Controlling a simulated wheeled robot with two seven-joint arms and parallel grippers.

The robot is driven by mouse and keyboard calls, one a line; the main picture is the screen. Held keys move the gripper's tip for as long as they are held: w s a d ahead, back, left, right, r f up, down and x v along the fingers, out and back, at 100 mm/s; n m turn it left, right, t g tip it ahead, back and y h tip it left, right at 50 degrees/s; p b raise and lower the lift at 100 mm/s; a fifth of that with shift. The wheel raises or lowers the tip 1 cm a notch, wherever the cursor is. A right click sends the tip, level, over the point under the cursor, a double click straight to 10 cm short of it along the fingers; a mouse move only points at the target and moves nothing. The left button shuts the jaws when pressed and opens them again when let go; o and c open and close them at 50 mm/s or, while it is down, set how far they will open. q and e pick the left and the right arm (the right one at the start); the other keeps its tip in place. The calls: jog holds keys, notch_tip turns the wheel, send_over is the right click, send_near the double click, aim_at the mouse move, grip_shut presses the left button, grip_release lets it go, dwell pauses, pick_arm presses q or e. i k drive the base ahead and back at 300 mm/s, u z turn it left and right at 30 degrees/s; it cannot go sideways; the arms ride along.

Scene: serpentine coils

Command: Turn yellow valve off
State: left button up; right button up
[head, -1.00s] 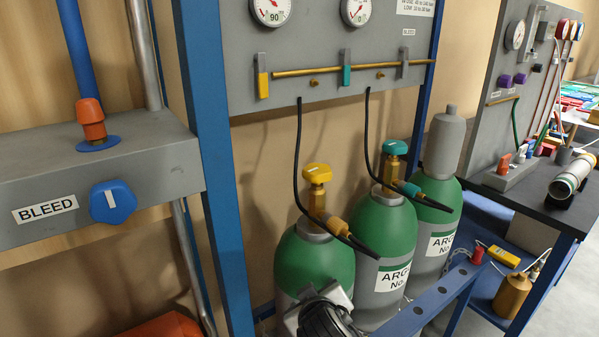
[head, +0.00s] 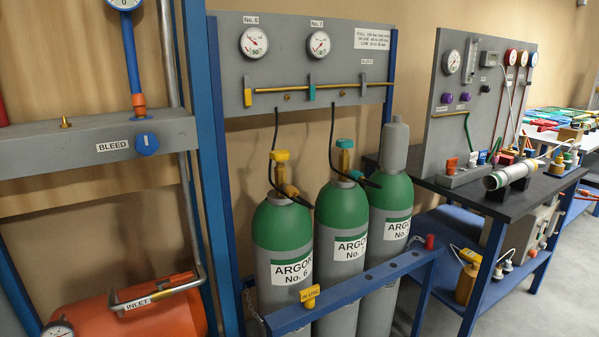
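A yellow valve knob (head: 280,156) sits on top of the left green and grey argon cylinder (head: 283,245), labelled No. 6. A yellow-handled lever (head: 247,92) hangs vertically at the left end of the brass pipe (head: 300,89) on the grey gauge panel. A teal valve knob (head: 345,144) tops the middle cylinder (head: 341,225), and a teal lever (head: 311,90) hangs vertically on the panel. The gauges No. 6 (head: 254,42) and No. 7 (head: 318,44) are above. Neither gripper is in view.
A blue rail (head: 350,290) with a yellow IN USE tag (head: 310,297) crosses in front of the cylinders. A grey box with a blue BLEED knob (head: 146,143) and an orange tank (head: 150,315) are at left. A dark bench (head: 520,187) stands at right.

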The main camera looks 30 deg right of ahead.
aim_at(280, 155)
jog(key=z, duration=1.05)
jog(key=i, duration=1.1)
jog(key=u, duration=0.4)
